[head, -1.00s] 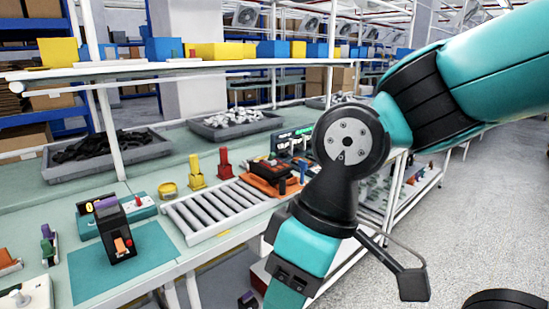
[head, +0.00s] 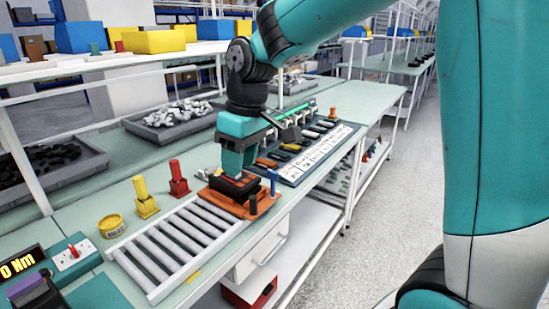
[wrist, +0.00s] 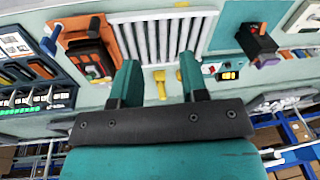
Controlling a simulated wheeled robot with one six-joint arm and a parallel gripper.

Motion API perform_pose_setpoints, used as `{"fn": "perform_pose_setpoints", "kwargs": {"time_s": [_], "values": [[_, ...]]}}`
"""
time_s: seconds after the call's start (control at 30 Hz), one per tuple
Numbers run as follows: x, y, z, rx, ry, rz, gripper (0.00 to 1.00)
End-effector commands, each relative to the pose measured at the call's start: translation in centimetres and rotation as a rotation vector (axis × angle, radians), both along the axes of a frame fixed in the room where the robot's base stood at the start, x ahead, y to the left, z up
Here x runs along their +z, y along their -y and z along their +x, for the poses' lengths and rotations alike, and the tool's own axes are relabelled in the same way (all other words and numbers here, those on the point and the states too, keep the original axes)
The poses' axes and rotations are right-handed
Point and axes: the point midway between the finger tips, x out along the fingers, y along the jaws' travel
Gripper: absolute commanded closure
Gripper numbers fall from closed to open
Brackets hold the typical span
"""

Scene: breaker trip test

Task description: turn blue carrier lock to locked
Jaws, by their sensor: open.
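The orange carrier (head: 222,203) lies at the far end of the roller conveyor with a black breaker (head: 236,187) on it. In the wrist view the carrier (wrist: 110,38) and breaker (wrist: 90,58) are at the upper left, left of both fingers. My gripper (wrist: 158,66) is open and empty, its fingers pointing towards the rollers. In the head view my gripper (head: 234,168) overlaps the breaker's far side; its height above it is unclear.
The roller conveyor (head: 172,245) adjoins the carrier. A yellow stand (head: 145,199), a red stand (head: 178,180) and a yellow roll (head: 111,226) stand behind it. A panel with several dark switches (head: 305,150) lies beyond the carrier. The floor aisle at right is clear.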

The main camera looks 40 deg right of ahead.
Motion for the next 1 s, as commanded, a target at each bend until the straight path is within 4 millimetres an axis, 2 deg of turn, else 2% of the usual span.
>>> {"fn": "perform_pose_setpoints", "kwargs": {"time_s": [0.03,0.1,0.2,0.3,0.4,0.5,0.67,1.0], "values": [[1.6,2.8,3.7,-0.034,-0.012,-0.033,0.60],[2.0,6.5,7.7,-0.068,-0.025,-0.073,0.60],[1.9,11.4,11.7,-0.109,-0.044,-0.114,0.60],[1.5,15.2,14.0,-0.141,-0.063,-0.138,0.60],[1.0,17.5,15.1,-0.160,-0.073,-0.151,0.60],[0.3,18.4,15.5,-0.165,-0.079,-0.155,0.60],[-1.8,18.5,15.5,-0.166,-0.082,-0.155,0.60],[-9.4,18.5,15.4,-0.167,-0.082,-0.155,0.60]]}}
